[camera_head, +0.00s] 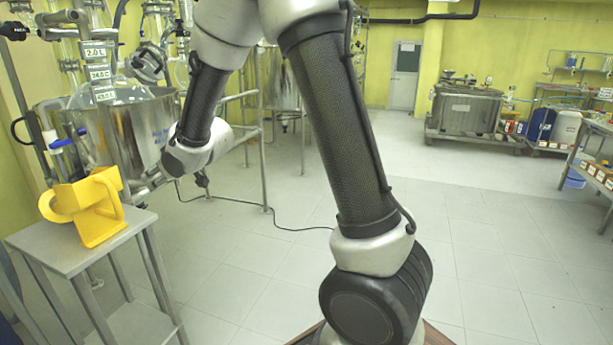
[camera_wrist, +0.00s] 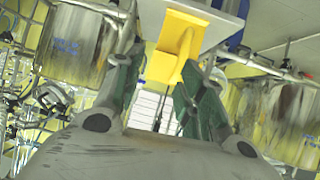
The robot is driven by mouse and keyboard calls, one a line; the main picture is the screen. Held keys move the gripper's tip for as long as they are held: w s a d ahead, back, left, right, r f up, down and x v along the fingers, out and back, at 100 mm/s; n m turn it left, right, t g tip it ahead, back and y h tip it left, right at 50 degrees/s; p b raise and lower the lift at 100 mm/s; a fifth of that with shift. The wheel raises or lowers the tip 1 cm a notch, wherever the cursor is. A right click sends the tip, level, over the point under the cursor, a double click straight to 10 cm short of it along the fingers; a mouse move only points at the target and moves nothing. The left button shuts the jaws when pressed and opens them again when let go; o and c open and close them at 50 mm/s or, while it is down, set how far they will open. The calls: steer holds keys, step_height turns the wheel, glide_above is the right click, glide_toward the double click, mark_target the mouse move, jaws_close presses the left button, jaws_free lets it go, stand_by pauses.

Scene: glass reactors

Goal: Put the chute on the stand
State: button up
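A yellow piece with a curved band and a blocky, angled body, apparently the chute (camera_head: 98,222), rests on a small grey metal table (camera_head: 122,228) at the left of the head view. In the wrist view the yellow piece (camera_wrist: 180,42) shows beyond my fingers, below the table's pale underside or edge. My gripper (camera_wrist: 161,66) is open, its two green-padded fingers apart with nothing held between them. It is near the table, but the head view shows its fingers poorly. I cannot tell whether the small table is the stand; no other clear stand shows.
A shiny steel reactor vessel (camera_head: 135,128) with glassware stands behind the table, close to my arm. A metal rail (camera_head: 262,140) stands beside it. A steel tank (camera_head: 465,110) and shelves are far off at the right. The tiled floor (camera_head: 490,230) is clear.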

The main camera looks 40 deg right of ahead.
steer(key=s+d+r+m+h, duration=0.1)
steer(key=s+d+r, duration=0.25)
steer(key=d, duration=0.25)
steer(key=s+d+r+m+h, duration=0.1)
steer(key=s+d+r+h, duration=0.15)
steer(key=s+d, duration=0.2)
steer(key=s+d+m+g, duration=0.1)
steer(key=s+d, duration=0.3)
steer(key=s, duration=0.6)
steer(key=s+d+r+m+g+h, duration=0.1)
steer(key=s+d+g, duration=0.2)
steer(key=s, duration=0.7)
steer(key=s+d+m+g, duration=0.1)
steer(key=s+d+g, duration=0.1)
steer(key=s+d, duration=0.4)
steer(key=s, duration=0.4)
steer(key=shift+d+r+m+h, duration=0.15)
steer(key=shift+r+m+h, duration=0.2)
steer(key=shift+r+m, duration=0.05)
steer(key=shift+c, duration=0.5)
